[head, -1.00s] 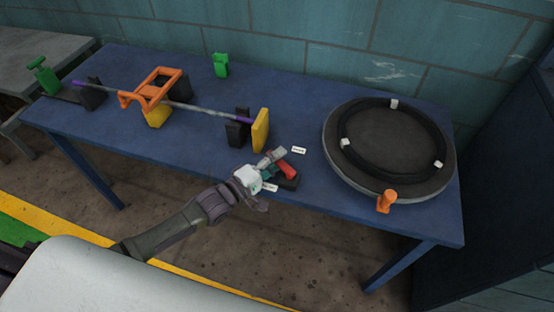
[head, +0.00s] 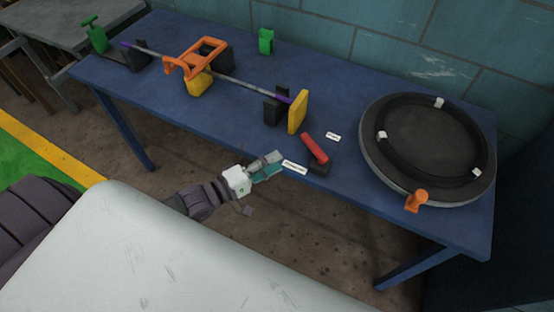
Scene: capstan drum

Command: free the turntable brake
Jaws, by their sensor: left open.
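The brake lever has a red handle (head: 314,147) on a small black base (head: 320,168) near the table's front edge. The handle leans toward the back left. Small white labels lie on both sides of it, one behind right (head: 333,137) and one at front left (head: 294,167); their text is too small to read surely. The round turntable (head: 400,185) with a black ring and white blocks stands to the right. My left gripper (head: 272,166) is open and empty, left of the lever and apart from it, at the table's front edge. My right gripper is not in view.
An orange knob (head: 417,200) is at the turntable's front rim. Left of the lever stand a yellow plate (head: 298,112), black supports, a long rod (head: 235,82) and an orange frame (head: 197,58). A green block (head: 266,41) stands at the back.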

